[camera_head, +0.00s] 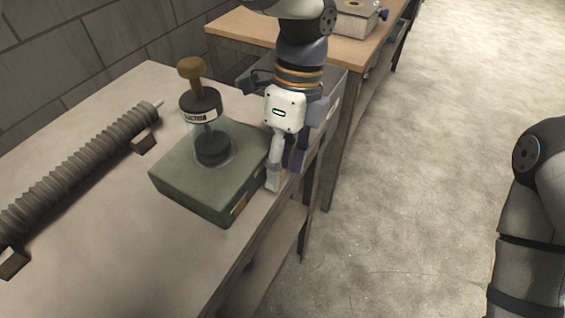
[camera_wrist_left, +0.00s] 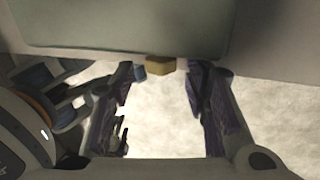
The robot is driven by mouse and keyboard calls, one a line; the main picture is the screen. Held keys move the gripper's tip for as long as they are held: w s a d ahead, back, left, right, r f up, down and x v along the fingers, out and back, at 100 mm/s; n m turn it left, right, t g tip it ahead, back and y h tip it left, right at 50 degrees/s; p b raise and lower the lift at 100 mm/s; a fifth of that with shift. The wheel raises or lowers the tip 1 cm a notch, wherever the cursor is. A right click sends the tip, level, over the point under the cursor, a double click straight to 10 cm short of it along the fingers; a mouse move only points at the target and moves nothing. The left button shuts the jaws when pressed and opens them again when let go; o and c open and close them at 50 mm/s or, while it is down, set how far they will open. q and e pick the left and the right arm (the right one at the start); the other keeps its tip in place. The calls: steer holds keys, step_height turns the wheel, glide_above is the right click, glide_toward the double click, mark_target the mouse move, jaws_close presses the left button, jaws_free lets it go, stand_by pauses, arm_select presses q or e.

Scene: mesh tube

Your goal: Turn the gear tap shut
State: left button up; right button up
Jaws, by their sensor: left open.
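A grey-green box (camera_head: 200,175) sits at the right edge of the bench, with a dark labelled cylinder (camera_head: 201,105) and a brown knob (camera_head: 190,68) above it. A small brown piece (camera_head: 239,206) shows on its near right side. I cannot tell for sure which part is the gear tap. My left gripper (camera_head: 283,170) points down beside the box's right side. In the left wrist view the gripper (camera_wrist_left: 163,88) is open and empty; a brown block (camera_wrist_left: 161,64) at the box's edge (camera_wrist_left: 125,40) shows between the fingertips, with a blue bit beside it. My right gripper is out of view.
A ribbed grey tube (camera_head: 80,165) lies on brown supports along the left of the bench (camera_head: 120,260). A wooden table (camera_head: 245,28) with a small metal box (camera_head: 356,18) stands behind. My right arm is at the right edge. The floor (camera_head: 430,170) between is clear.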

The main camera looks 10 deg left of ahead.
arm_select(q)
steer(key=shift+f, duration=0.2)
jaws_close()
steer(key=shift+w+f+g+b, duration=0.15)
steer(key=shift+f+g+b, duration=0.2)
steer(key=shift+g+b, duration=0.15)
steer(key=shift+r, duration=0.3)
jaws_free()
steer(key=v, duration=1.2)
steer(key=shift+d, duration=0.2)
